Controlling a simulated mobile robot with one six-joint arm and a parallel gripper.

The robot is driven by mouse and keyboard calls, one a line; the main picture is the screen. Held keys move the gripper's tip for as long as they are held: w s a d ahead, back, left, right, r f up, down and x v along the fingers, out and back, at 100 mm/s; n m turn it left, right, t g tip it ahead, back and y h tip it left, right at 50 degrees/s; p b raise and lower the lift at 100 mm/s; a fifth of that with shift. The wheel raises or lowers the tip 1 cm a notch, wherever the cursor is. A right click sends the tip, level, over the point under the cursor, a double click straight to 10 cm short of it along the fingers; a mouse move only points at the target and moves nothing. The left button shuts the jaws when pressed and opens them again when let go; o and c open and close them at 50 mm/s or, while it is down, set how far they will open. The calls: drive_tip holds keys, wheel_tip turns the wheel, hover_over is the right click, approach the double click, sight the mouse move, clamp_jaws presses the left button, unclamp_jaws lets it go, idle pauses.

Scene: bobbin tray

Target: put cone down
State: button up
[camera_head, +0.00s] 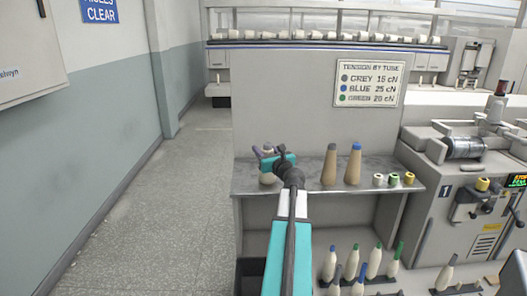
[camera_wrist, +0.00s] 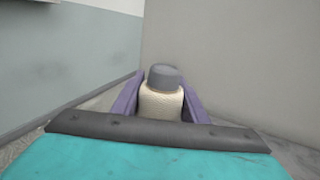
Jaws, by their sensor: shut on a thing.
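My gripper (camera_head: 266,160) is shut on a cream yarn cone with a grey top (camera_wrist: 161,100). The cone stands upright between the purple fingers in the wrist view. In the head view the cone (camera_head: 267,179) shows partly behind my gripper, over the left end of the grey shelf (camera_head: 309,187). I cannot tell whether its base touches the shelf. Two taller tan cones stand to the right on the shelf, one with a grey top (camera_head: 329,166) and one with a blue top (camera_head: 353,166).
Small spools (camera_head: 394,179) stand at the shelf's right end. Below are several cream bobbins with coloured tips (camera_head: 375,262). A back panel carries a tension sign (camera_head: 369,84). A machine (camera_head: 470,190) stands at the right. The shelf between the held cone and the tan cones looks clear.

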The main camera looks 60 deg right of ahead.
drive_tip(key=o, duration=1.4)
drive_tip(key=shift+o, duration=0.2)
drive_tip(key=v, duration=1.2)
drive_tip(key=shift+s+d, duration=0.1)
